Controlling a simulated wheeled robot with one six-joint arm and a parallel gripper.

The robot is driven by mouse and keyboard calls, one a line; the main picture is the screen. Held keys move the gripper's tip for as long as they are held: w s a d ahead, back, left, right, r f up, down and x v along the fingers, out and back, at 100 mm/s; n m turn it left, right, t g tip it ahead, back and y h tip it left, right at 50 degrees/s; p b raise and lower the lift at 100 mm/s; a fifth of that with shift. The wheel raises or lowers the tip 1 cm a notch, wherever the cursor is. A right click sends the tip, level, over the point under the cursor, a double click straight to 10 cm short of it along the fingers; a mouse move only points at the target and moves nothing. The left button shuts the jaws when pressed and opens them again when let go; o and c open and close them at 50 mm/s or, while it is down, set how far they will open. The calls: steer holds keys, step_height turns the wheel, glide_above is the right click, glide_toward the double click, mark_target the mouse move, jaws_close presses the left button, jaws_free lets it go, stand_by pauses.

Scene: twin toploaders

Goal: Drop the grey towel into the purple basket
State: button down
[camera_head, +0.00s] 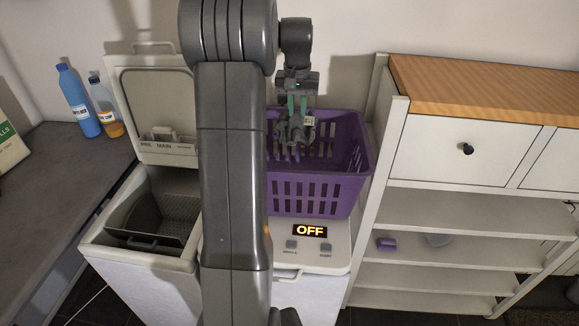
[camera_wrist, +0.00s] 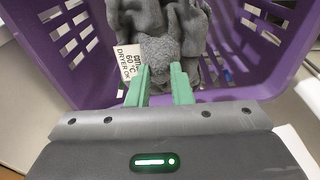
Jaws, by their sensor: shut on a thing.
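The grey towel (camera_wrist: 160,48) hangs crumpled between the green fingertips of my gripper (camera_wrist: 160,85) in the wrist view. A white care label with printed text shows at its left side. In the head view my gripper (camera_head: 298,102) is over the purple basket (camera_head: 312,192), and the grey towel (camera_head: 295,132) hangs below it, within the basket's outline. The basket also shows behind the towel in the wrist view (camera_wrist: 88,72). I cannot tell whether the towel touches the basket floor. The basket stands on the closed right-hand washer; my arm hides its left part.
The left washer (camera_head: 150,215) has its lid raised and its drum open. The right washer's panel (camera_head: 310,232) reads OFF. A blue bottle (camera_head: 80,105) and an orange one (camera_head: 106,112) stand on the left counter. A white shelf unit (camera_head: 450,200) stands close on the right.

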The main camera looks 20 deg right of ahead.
steer(key=shift+f, duration=0.95)
steer(key=c, duration=1.2)
jaws_free()
step_height(320, 180, up, 14)
steer(key=s+b, duration=0.1)
steer(key=shift+s+a+b, duration=0.25)
steer(key=shift+a+b, duration=0.1)
steer(key=shift+f, duration=0.25)
